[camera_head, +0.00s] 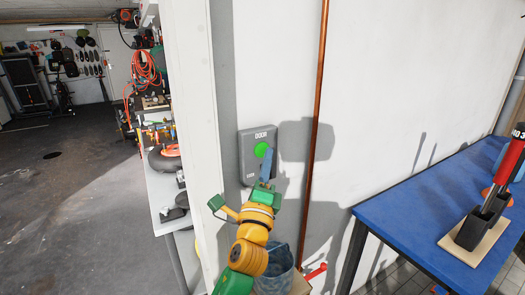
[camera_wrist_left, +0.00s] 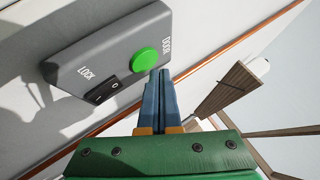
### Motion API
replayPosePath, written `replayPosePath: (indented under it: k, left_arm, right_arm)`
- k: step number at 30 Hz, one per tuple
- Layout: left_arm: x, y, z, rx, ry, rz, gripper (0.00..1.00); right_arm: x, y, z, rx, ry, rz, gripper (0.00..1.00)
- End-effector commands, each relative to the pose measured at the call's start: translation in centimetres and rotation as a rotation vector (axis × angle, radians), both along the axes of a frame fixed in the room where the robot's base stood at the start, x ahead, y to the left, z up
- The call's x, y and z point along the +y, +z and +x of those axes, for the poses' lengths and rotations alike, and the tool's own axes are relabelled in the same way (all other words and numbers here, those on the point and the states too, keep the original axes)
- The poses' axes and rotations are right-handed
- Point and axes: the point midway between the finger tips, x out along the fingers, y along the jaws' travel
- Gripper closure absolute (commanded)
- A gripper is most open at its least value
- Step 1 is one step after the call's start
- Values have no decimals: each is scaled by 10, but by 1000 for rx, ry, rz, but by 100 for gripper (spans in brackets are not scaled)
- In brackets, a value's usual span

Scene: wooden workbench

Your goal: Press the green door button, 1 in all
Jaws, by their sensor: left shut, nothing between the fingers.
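The green door button (camera_head: 261,149) is a round disc on a grey wall box (camera_head: 245,158) marked DOOR. In the left wrist view the button (camera_wrist_left: 145,61) sits near the DOOR label, with a LOCK label and a black rocker switch (camera_wrist_left: 101,88) on the same box (camera_wrist_left: 120,32). My left gripper (camera_head: 267,150) has blue fingers pressed together and empty. In the left wrist view the fingertips (camera_wrist_left: 160,73) are right beside the button's lower right edge. I cannot tell whether they touch it. My right gripper is not in view.
A copper pipe (camera_head: 316,110) runs down the wall right of the box. A blue-topped table (camera_head: 400,215) stands at the right, with a red-handled tool (camera_head: 509,160) in a black holder. Shelving (camera_head: 160,195) stands at the left.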

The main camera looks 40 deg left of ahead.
Motion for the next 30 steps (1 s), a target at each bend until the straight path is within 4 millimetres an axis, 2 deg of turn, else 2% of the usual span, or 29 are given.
replayPosePath:
  k: [23,30]
  left_arm:
    - [0,0,0,0,0,0,100]
    - [7,0,3,1,2,0,100]
  right_arm:
    - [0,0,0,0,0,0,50]
    - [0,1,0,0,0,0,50]
